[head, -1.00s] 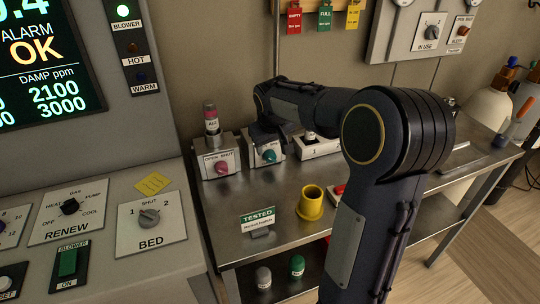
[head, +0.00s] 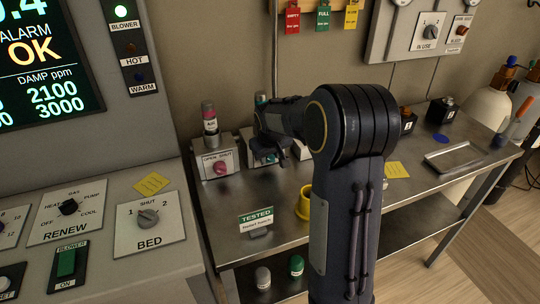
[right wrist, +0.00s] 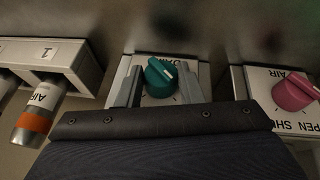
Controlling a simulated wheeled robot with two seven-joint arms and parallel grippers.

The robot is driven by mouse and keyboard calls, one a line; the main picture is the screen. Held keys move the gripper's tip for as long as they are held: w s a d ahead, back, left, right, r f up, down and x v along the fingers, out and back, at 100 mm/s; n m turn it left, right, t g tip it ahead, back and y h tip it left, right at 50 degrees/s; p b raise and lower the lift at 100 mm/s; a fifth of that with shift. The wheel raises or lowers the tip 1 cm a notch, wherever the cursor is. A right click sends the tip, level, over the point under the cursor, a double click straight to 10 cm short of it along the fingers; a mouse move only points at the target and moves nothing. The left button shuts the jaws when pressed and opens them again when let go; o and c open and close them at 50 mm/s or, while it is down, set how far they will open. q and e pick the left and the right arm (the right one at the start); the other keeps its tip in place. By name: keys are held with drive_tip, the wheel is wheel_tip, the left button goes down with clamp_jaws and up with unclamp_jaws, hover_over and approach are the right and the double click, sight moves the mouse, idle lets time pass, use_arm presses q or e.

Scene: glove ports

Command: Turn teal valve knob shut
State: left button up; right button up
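The teal valve knob (right wrist: 161,77) sits on a pale valve box (right wrist: 203,76) in the right wrist view. It is a round knob with a raised ridge, set at a slant in the picture. My right gripper (right wrist: 159,84) is open, with one grey finger on each side of the knob. I cannot tell whether the fingers touch it. In the head view my right gripper (head: 272,148) is in front of the valve box (head: 246,144) and hides most of the knob. My left gripper is not in view.
A pink knob (head: 220,167) on a similar box (head: 212,155), with a bottle (head: 210,122) behind it, is close on the left. A yellow cup (head: 304,203) stands nearer on the steel bench (head: 231,195). A tray (head: 455,157) lies at the right.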

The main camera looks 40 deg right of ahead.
drive_tip(key=c, duration=0.4)
drive_tip(key=shift+d+f+y+b, duration=0.15)
drive_tip(key=shift+d+y+b, duration=0.1)
drive_tip(key=shift+y+b, duration=0.6)
drive_tip(key=t+y+b, duration=0.1)
drive_tip(key=b, duration=0.1)
drive_tip(key=m+y+b, duration=0.1)
drive_tip(key=y+b, duration=0.1)
drive_tip(key=t+y+b, duration=0.1)
drive_tip(key=y+b, duration=0.1)
drive_tip(key=shift+s+d+f+m+t, duration=0.15)
drive_tip(key=shift+d+f+m+t, duration=0.15)
drive_tip(key=shift+d, duration=0.1)
drive_tip(key=t+y+b, duration=0.1)
drive_tip(key=y+b, duration=0.1)
drive_tip(key=m+t+y+b, duration=0.1)
drive_tip(key=y+b, duration=0.1)
drive_tip(key=y, duration=0.1)
drive_tip(key=shift+s+d+f, duration=0.1)
drive_tip(key=shift+d+f, duration=0.05)
drive_tip(key=shift+f, duration=0.05)
drive_tip(key=shift+m+t+y+b, duration=0.6)
drive_tip(key=shift+t+y+b, duration=0.1)
drive_tip(key=shift+y+b, duration=0.45)
